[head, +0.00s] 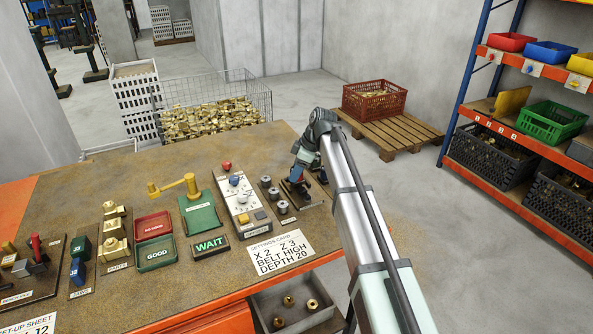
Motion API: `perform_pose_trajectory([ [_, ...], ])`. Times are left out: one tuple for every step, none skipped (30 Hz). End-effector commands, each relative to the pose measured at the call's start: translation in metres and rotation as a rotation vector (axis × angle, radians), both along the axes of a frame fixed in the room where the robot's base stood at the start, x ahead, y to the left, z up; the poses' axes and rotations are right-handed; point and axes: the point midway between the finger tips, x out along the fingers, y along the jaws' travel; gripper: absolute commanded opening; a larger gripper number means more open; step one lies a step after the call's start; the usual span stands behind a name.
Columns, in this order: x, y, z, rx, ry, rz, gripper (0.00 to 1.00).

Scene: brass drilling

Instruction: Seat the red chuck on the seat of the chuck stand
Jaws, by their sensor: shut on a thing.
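My gripper (297,178) is at the right end of the bench, pointing down and shut. A small patch of red shows at its fingertips, which I take to be the red chuck (298,181); the fingers and arm cover most of it. Below it is a dark base plate (314,203) with a label, probably the chuck stand. Several grey round pieces (274,194) stand in a row just left of the gripper. The seat itself is hidden or too small to make out, and I cannot tell whether the chuck touches it.
A control box (240,200) with knobs and a red button stands left of the grey pieces. A settings card (281,252) lies in front.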

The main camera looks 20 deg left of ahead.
Motion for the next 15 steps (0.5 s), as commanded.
perform_pose_trajectory([
  [0.0001,0.0002,-0.0001,0.001,-0.001,0.000,0.00],
  [0.0001,0.0002,-0.0005,0.001,0.000,0.000,0.00],
  [0.0001,0.0002,-0.0009,0.001,0.000,0.000,0.00],
  [0.0001,0.0002,-0.0012,0.001,0.000,0.000,0.00],
  [0.0000,0.0001,-0.0017,0.001,0.000,0.000,0.00],
  [0.0001,0.0001,-0.0021,0.001,0.000,0.000,0.00],
  [0.0001,0.0002,-0.0025,0.001,0.000,0.000,0.00],
  [0.0000,0.0002,-0.0028,0.001,0.000,0.000,0.00],
  [0.0000,0.0002,-0.0033,0.001,0.000,0.000,0.00],
  [0.0000,0.0002,-0.0036,0.001,0.000,0.000,0.00],
  [0.0000,0.0001,-0.0040,0.001,0.000,0.000,0.00],
  [0.0000,0.0002,-0.0044,0.001,0.000,0.000,0.00],
  [0.0000,0.0001,-0.0047,0.001,0.000,0.000,0.00],
  [0.0000,0.0002,-0.0051,0.001,0.000,0.000,0.00],
  [0.0000,0.0001,-0.0056,0.001,0.000,0.000,0.00],
])
